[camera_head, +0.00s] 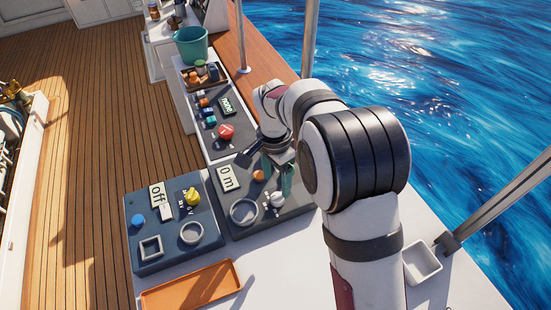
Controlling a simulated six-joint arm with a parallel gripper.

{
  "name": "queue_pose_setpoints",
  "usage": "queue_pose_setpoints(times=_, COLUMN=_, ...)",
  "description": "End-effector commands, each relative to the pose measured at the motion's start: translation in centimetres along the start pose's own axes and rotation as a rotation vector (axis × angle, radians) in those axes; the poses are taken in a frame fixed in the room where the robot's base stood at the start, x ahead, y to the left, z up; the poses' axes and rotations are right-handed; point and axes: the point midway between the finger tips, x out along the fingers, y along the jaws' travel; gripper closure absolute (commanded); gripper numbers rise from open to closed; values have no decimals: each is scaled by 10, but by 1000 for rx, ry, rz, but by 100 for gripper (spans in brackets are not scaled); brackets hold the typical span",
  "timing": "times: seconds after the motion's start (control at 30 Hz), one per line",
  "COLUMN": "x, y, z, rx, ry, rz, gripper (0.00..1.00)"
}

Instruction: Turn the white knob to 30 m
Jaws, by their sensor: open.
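The white knob (277,200) sits on the dark grey panel (232,222) near the panel's right side. My gripper (277,182) points down over the right part of this panel, just beyond the white knob in the picture. Whether a finger touches the knob cannot be told. My arm hides part of the panel's far right side.
An orange button (258,176) and a grey ring (243,212) share the panel. An orange tray (190,287) lies in front; a white bin (422,262) stands right.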

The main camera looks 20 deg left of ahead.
Motion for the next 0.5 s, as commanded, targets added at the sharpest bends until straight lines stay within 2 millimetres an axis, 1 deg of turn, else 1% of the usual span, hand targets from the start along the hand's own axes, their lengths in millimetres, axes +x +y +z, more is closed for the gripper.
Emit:
queue_pose_setpoints(times=0.03, x=-18, y=-1, z=-1, rx=0, ry=3, rz=-6, gripper=27)
queue_pose_setpoints(times=0.1, x=-40, y=-1, z=-1, rx=0, ry=3, rz=-5, gripper=27)
queue_pose_setpoints(times=0.2, x=-66, y=-1, z=0, rx=0, ry=3, rz=-4, gripper=27)
queue_pose_setpoints(times=0.33, x=-88, y=-1, z=0, rx=0, ry=2, rz=-2, gripper=27)
queue_pose_setpoints(times=0.4, x=-93, y=0, z=0, rx=-1, ry=1, rz=-1, gripper=27)
queue_pose_setpoints(times=0.5, x=-96, y=0, z=0, rx=-1, ry=0, rz=0, gripper=27)
